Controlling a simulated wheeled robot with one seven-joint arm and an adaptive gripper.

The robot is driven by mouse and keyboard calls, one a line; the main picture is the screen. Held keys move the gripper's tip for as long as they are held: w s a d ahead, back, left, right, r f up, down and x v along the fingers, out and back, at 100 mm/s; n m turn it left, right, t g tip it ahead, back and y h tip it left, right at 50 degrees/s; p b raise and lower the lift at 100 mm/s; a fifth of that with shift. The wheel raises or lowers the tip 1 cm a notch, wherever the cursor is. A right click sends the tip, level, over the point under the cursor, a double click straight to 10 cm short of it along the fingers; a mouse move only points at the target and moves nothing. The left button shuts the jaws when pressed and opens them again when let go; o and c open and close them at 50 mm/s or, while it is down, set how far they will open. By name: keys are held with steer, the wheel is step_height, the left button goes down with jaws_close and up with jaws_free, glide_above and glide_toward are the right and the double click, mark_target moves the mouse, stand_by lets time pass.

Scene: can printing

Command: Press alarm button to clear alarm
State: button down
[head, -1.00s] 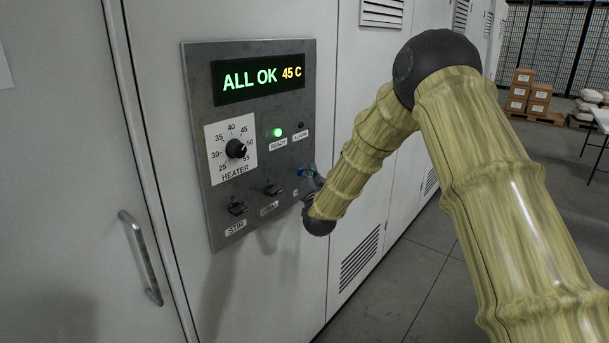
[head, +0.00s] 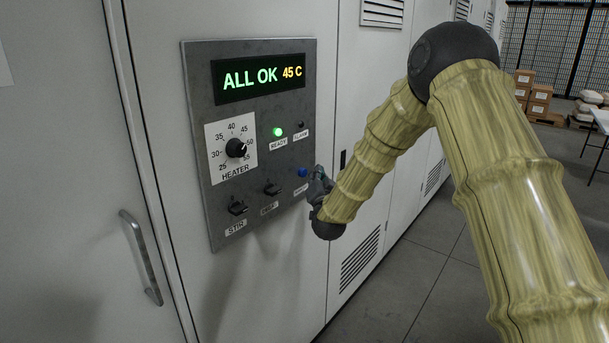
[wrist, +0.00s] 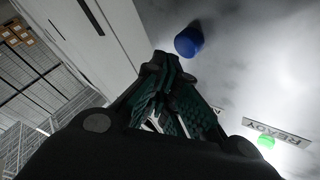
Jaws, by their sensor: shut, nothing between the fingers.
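The grey control panel (head: 255,205) is on the front of a white cabinet. Its display (head: 260,78) reads ALL OK 45 C. The blue button (head: 303,172) sits at the panel's lower right and also shows in the wrist view (wrist: 189,40). The ready lamp (head: 278,132) is lit green. The alarm lamp (head: 301,125) is dark. My gripper (head: 318,178) is just right of the blue button, apart from it. In the wrist view the fingers (wrist: 160,72) are shut and empty, with the button beyond their tips.
A heater dial (head: 236,148) and two switches, stir (head: 237,207) and another beside it (head: 272,188), are on the panel. A cabinet door handle (head: 142,258) sticks out at lower left. Boxes on a pallet (head: 534,98) stand far right. The floor right of the cabinet is clear.

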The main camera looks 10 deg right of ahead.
steer(key=s+d, duration=0.1)
steer(key=s, duration=0.1)
steer(key=s+d, duration=0.1)
steer(key=d, duration=0.1)
steer(key=shift+s+b, duration=0.35)
stand_by(0.5)
steer(key=s+a+f+n+g+y, duration=0.1)
steer(key=s+a+f+n+g, duration=0.15)
steer(key=s+f, duration=0.75)
steer(key=s+a+f+n+g+y, duration=0.1)
steer(key=s+f+g, duration=0.35)
steer(key=f, duration=0.95)
steer(key=s+a+f+n+g, duration=0.1)
steer(key=s+a+f+g, duration=0.1)
steer(key=s+f, duration=0.85)
steer(key=s+f+n+g, duration=0.1)
steer(key=s+f+g, duration=0.2)
steer(key=s, duration=0.9)
steer(key=s+f+n+g, duration=0.1)
steer(key=s+f+g, duration=0.3)
steer(key=s+f, duration=0.3)
steer(key=s+f+n+g, duration=0.2)
steer(key=s+f+g, duration=0.1)
steer(key=s, duration=1.4)
steer(key=shift+s+f, duration=0.25)
steer(key=shift+f, duration=0.65)
steer(key=shift+a, duration=0.1)
